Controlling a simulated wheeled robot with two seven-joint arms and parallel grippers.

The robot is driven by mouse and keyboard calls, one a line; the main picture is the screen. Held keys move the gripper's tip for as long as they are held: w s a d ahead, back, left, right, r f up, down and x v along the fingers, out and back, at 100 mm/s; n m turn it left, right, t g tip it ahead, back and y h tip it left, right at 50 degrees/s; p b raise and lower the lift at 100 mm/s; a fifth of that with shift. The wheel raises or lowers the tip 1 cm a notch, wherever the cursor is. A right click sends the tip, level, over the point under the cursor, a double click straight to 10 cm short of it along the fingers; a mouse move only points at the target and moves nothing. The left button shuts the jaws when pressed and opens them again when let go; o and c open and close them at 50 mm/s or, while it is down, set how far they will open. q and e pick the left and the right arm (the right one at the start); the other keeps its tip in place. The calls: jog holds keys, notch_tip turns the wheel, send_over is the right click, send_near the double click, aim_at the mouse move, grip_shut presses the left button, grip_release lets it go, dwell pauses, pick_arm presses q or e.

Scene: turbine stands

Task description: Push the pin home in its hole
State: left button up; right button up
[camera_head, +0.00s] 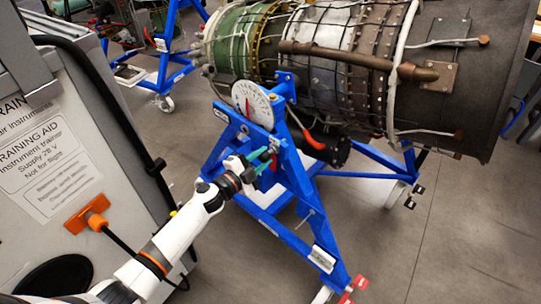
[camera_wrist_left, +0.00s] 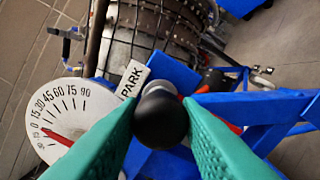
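The pin shows in the left wrist view as a round black knob (camera_wrist_left: 160,120) with a short grey shank behind it, at the blue stand beside a white PARK label (camera_wrist_left: 133,79). How deep the pin sits, and its hole, are hidden behind the knob. My left gripper (camera_wrist_left: 160,110) has its two green fingers on either side of the knob, seemingly touching it. In the head view my left gripper (camera_head: 266,160) is at the upper part of the blue stand (camera_head: 300,190), below the dial; the knob cannot be made out there. My right gripper is not in view.
A white dial (camera_head: 253,104) with a red pointer is on the stand, just above my left gripper. A large engine (camera_head: 340,60) rests above the stand. A grey training cabinet (camera_head: 60,150) stands at the left. The floor at the lower right is clear.

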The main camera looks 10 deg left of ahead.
pick_arm(q)
grip_shut()
jog(key=shift+s+a, duration=0.25)
jog(key=shift+s, duration=0.2)
jog(key=shift+s+a, duration=0.1)
jog(key=shift+p+v, duration=0.55)
jog(key=shift+v, duration=0.5)
jog(key=shift+p+v, duration=0.5)
jog(key=shift+v, duration=2)
